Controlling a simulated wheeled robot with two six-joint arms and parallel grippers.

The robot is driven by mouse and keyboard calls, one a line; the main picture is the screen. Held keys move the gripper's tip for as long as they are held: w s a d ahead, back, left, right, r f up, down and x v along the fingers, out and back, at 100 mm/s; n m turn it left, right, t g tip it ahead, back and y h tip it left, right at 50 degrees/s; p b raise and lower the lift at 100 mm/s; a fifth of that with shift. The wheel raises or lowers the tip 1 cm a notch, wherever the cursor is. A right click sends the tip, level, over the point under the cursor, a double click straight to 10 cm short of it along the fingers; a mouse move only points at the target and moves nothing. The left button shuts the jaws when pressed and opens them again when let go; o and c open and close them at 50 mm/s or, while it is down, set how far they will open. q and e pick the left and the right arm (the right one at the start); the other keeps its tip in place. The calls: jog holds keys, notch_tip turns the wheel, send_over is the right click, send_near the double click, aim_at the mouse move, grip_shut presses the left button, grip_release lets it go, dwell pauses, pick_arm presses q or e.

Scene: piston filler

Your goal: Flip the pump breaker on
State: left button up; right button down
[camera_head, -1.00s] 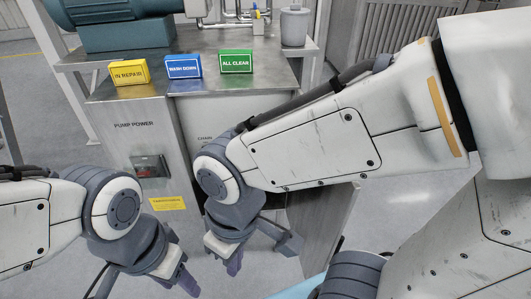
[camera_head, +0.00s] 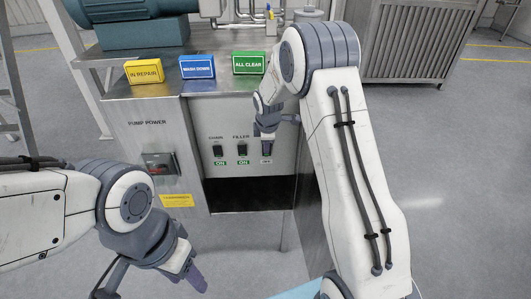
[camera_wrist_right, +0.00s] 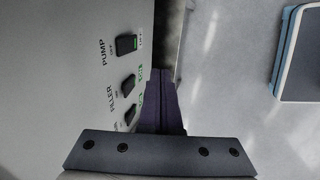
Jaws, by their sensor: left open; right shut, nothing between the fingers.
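The grey breaker panel (camera_head: 275,178) carries a row of black switches. The chain switch (camera_head: 218,151) and the filler switch (camera_head: 242,149) each have a green ON label below. My right gripper (camera_head: 266,151) is shut and empty in front of the third switch, hiding most of it; a pale label, seemingly OFF, shows beneath. In the right wrist view the pump breaker (camera_wrist_right: 126,45) lies left of and beyond the fingertips, apart from them in the picture; the filler switch (camera_wrist_right: 129,86) is nearer. Contact is not clear. My left gripper (camera_head: 193,277) is open and empty at lower left.
Yellow IN REPAIR (camera_head: 143,71), blue WASH DOWN (camera_head: 197,66) and green ALL CLEAR (camera_head: 248,63) blocks stand on the steel top. A dark opening (camera_head: 245,194) lies below the panel.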

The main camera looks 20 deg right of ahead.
jog(key=shift+w+d+f, duration=0.2)
jog(key=shift+w+d, duration=0.05)
jog(key=shift+d, duration=0.15)
jog(key=w+d+f+p, duration=0.2)
jog(key=w+f, duration=0.4)
jog(key=f, duration=0.4)
jog(key=shift+w, duration=0.4)
jog(key=shift+a, duration=0.1)
